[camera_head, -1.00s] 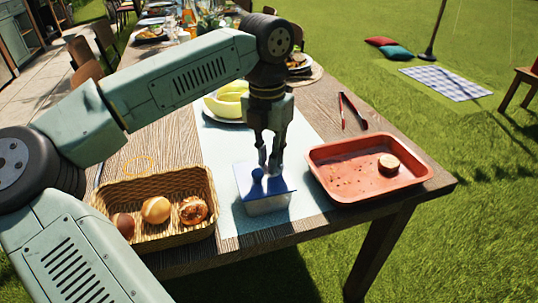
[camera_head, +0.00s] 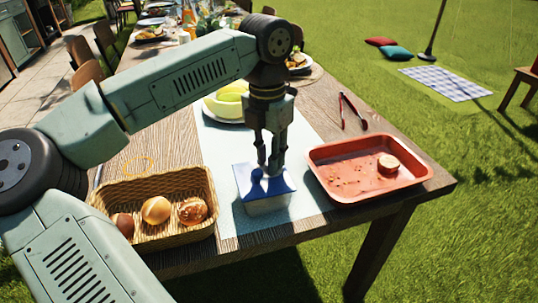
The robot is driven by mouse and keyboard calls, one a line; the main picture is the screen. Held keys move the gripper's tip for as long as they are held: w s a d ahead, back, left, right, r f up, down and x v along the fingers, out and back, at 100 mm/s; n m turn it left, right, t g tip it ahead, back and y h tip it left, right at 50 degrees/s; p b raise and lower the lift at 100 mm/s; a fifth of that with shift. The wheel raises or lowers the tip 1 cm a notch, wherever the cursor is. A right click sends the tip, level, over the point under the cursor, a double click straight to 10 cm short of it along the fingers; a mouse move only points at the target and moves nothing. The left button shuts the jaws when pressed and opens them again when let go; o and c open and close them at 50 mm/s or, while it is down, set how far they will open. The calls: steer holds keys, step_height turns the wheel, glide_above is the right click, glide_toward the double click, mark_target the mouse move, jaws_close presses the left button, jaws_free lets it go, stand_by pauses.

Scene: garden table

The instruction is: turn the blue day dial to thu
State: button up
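A small box with a blue top and pale sides (camera_head: 268,206) stands on the light cloth runner near the table's front edge. A dark blue knob (camera_head: 257,174) shows on its top; day marks are too small to read. My gripper (camera_head: 268,170) points straight down over the box, its fingertips at the blue top, right beside the knob. The fingers look close together, but I cannot tell whether they are shut or touch the knob.
A wicker basket (camera_head: 150,236) with bread rolls stands left of the box. A red tray (camera_head: 340,190) with a round piece stands to the right. Behind are a plate of green-yellow food (camera_head: 229,104) and red-and-black tongs (camera_head: 353,112). Grass lies beyond the table's right edge.

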steer(key=shift+r, duration=0.15)
step_height(320, 180, up, 12)
steer(key=shift+a, duration=0.15)
stand_by(0.4)
